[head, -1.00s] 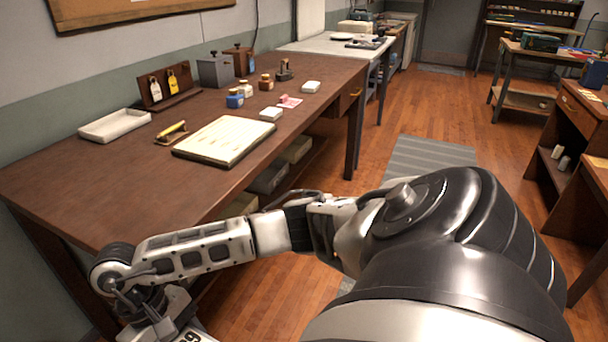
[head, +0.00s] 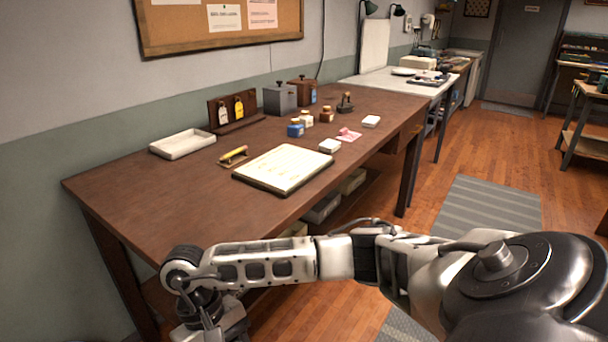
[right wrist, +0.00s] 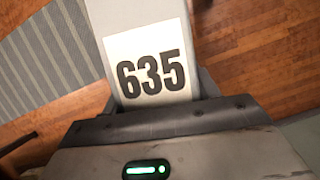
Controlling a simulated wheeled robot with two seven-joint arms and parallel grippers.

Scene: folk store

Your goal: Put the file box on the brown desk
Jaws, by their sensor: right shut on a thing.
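The file box (right wrist: 146,20) is grey with a white label reading 635, seen close in the right wrist view. My right gripper (right wrist: 160,122) is shut on it; the fingertips are mostly hidden. Wooden floor and a striped mat show behind the box, so it is held off the desk. The brown desk (head: 140,200) runs along the wall in the head view. My right arm reaches across in front of it, its wrist at the bottom edge; the box and gripper are out of that view. My left gripper is not in view.
The desk's near left top is bare. A striped mat (head: 487,215) lies on the floor.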

